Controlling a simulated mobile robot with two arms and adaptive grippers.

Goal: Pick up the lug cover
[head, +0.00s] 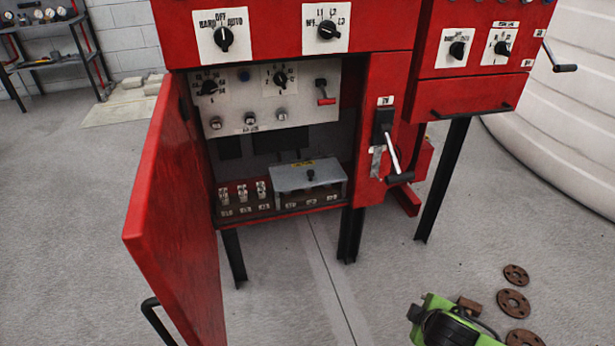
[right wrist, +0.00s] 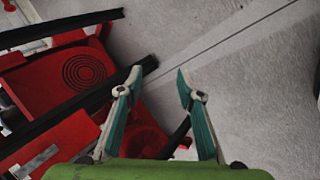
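The lug cover (head: 308,176) is a grey box-like lid with a black knob and a small yellow label on top. It sits low inside the open red cabinet (head: 385,75), over the right part of the terminal row. Several pale lugs (head: 243,192) stand exposed to its left. My right gripper (right wrist: 159,78) is open and empty in the right wrist view, with its teal fingers apart. The cover is not recognisable in that view. My left gripper is not in view.
The red door (head: 175,215) stands open at the left of the cabinet. A lever handle (head: 391,155) sticks out on the right. Several rusty flanges (head: 513,303) lie on the floor. A partly cropped green and black object (head: 450,322) is at the bottom edge.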

